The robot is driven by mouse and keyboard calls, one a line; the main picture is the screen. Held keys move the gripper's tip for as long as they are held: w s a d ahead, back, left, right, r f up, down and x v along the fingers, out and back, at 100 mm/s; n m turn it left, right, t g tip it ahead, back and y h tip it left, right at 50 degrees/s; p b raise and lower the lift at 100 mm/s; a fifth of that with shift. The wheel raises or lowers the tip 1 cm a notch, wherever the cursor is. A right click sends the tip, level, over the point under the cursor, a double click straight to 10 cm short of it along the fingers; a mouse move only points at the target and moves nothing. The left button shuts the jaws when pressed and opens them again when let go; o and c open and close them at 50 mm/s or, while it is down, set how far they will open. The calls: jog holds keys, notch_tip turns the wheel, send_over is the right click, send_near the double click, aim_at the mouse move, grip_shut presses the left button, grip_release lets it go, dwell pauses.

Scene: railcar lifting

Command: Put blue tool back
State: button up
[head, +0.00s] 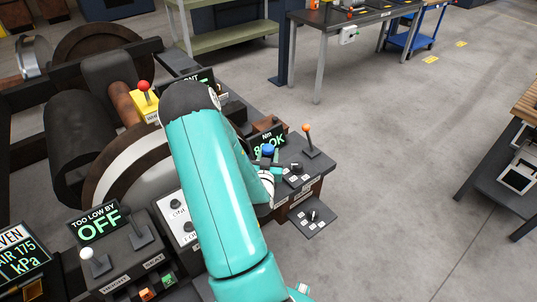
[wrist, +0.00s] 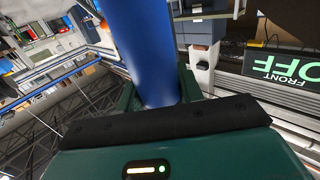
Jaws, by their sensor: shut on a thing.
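The blue tool shows in the wrist view as a thick blue shaft (wrist: 143,50) rising from my gripper's dark jaw (wrist: 170,118). My gripper is shut on it. In the head view a small blue end (head: 268,150) shows just right of my teal arm, in front of the green "Nm" display (head: 262,139). My gripper (head: 267,178) is mostly hidden behind my forearm there. The lower part of the tool is hidden, and I cannot tell whether it touches the console.
An orange-knobbed lever (head: 307,130) stands right of the gripper, above a small switch panel (head: 312,216). A red-knobbed lever on a yellow box (head: 146,100) is left of my arm. Wheels and dark rollers fill the left. Open floor (head: 400,150) lies to the right.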

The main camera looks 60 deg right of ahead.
jog(key=shift+f, duration=0.5)
jog(key=o, duration=1.2)
jog(key=shift+c, duration=0.2)
jog(key=shift+f, duration=0.1)
